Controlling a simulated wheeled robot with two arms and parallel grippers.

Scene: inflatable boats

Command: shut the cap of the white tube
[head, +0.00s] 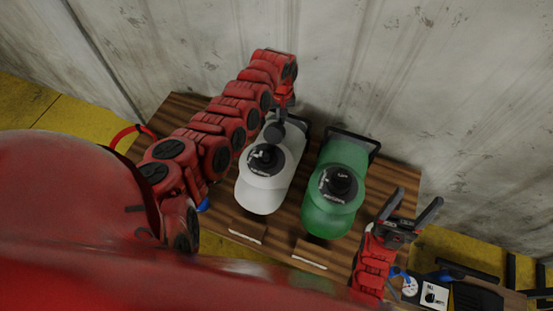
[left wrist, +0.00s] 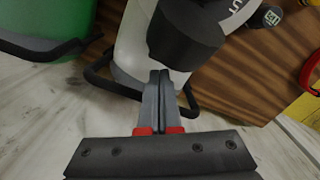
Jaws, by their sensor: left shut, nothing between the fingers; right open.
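The white tube (head: 262,197) lies on the wooden table, with a black valve (head: 264,158) on top. In the left wrist view the cap (left wrist: 185,38) is a large dark block in front of the white tube (left wrist: 130,55). My left gripper (head: 283,106) is at the far end of the white tube, by the cap. Its shut, empty fingers (left wrist: 160,76) point at the cap's lower edge; I cannot tell whether they touch. My right gripper (head: 420,196) is open and empty, right of the green tube.
A green tube (head: 330,215) with its own black valve lies right of the white one. Dark handles (head: 355,138) stick out at the tubes' far ends. A concrete wall (head: 400,80) rises behind the table (head: 300,215). A side surface with small items (head: 434,296) is at lower right.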

